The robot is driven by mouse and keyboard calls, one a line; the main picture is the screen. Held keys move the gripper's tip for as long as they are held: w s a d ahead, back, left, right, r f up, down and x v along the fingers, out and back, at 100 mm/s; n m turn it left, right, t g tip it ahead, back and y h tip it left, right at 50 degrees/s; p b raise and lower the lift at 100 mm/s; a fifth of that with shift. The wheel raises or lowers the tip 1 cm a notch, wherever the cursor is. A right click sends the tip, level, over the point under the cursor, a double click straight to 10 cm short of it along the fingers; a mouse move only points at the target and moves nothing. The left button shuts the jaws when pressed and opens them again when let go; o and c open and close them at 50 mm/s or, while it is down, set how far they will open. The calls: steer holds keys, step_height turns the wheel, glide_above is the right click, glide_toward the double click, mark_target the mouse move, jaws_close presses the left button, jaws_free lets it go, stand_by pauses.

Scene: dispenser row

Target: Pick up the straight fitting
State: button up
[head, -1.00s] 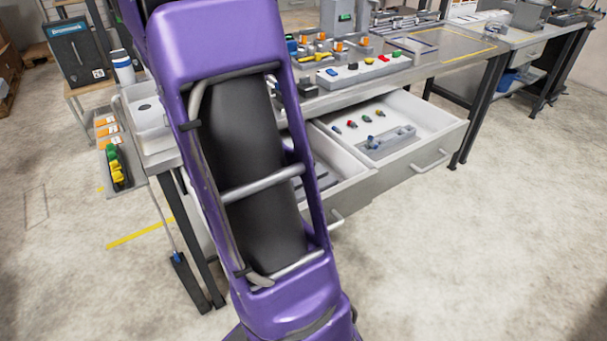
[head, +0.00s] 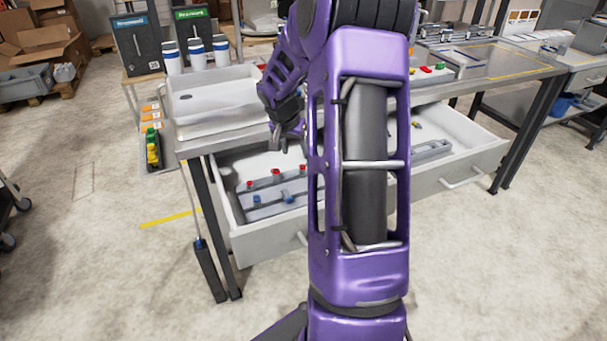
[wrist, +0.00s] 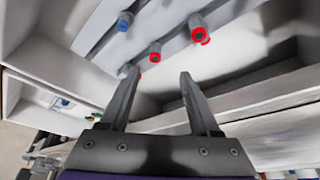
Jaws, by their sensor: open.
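Several small fittings with red or blue ends stand in grey racks in the open left drawer; I cannot tell which is the straight fitting. In the head view I see a red-ended one (head: 277,172) and a blue-ended one (head: 286,196). My gripper (head: 286,140) hangs over this drawer, partly beside my own arm. In the wrist view my gripper (wrist: 159,75) is open and empty, its fingers pointing at the racks. A red-ended fitting (wrist: 155,57) shows just beyond the gap, another (wrist: 200,34) farther right, and a blue-ended one (wrist: 123,24) farther left.
The left drawer's front wall (head: 270,245) and side walls surround the racks. A right drawer (head: 470,150) also stands open, partly hidden by my arm. A white tray (head: 215,118) sits on the bench above the left drawer. Cups (head: 197,53) stand behind it.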

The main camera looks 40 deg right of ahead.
mark_target(303, 166)
steer(key=x, duration=0.4)
steer(key=shift+d, duration=0.1)
steer(key=x, duration=0.3)
steer(key=b+x, duration=0.1)
steer(key=x, duration=0.1)
steer(key=shift+s+d+f, duration=0.1)
steer(key=shift+s+d, duration=0.1)
steer(key=shift+s, duration=0.15)
jaws_close()
